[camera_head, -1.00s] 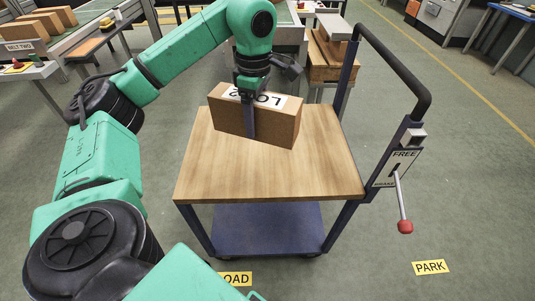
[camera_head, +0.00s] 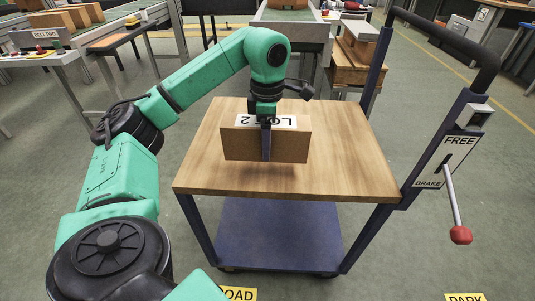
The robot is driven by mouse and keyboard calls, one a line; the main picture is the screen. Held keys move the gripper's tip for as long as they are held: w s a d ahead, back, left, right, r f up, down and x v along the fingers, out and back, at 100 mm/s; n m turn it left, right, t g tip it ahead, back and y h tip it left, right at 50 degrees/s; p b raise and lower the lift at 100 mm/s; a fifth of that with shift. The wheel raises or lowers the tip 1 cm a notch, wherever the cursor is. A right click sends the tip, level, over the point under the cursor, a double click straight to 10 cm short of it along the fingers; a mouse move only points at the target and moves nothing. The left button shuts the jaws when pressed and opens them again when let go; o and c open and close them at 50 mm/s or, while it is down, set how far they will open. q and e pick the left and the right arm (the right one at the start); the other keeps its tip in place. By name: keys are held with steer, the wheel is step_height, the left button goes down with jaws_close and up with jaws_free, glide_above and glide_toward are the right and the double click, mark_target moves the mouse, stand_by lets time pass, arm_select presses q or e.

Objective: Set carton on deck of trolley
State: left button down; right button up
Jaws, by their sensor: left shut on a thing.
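The brown carton (camera_head: 235,146) with a white "LOT 2" label is over the wooden deck of the trolley (camera_head: 345,178) in the head view. My left gripper (camera_head: 267,140) comes down from above and is shut on the carton, one finger showing on its near face. A dark shadow lies on the deck below the carton, and a small gap seems to separate them. The carton looks about level. The trolley has a blue lower shelf (camera_head: 275,230). My right gripper is not in view.
The trolley's push handle (camera_head: 440,40) rises at the right. A brake lever with a red knob (camera_head: 460,235) sits beside it, near the word "BRAKE". Wooden boxes (camera_head: 355,65) stand behind. The deck around the carton is bare.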

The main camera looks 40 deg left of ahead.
arm_select(q)
steer(key=shift+f+b, duration=0.35)
steer(key=shift+f, duration=2.2)
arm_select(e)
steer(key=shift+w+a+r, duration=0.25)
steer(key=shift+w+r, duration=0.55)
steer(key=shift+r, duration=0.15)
arm_select(q)
jaws_free()
steer(key=shift+f, duration=0.1)
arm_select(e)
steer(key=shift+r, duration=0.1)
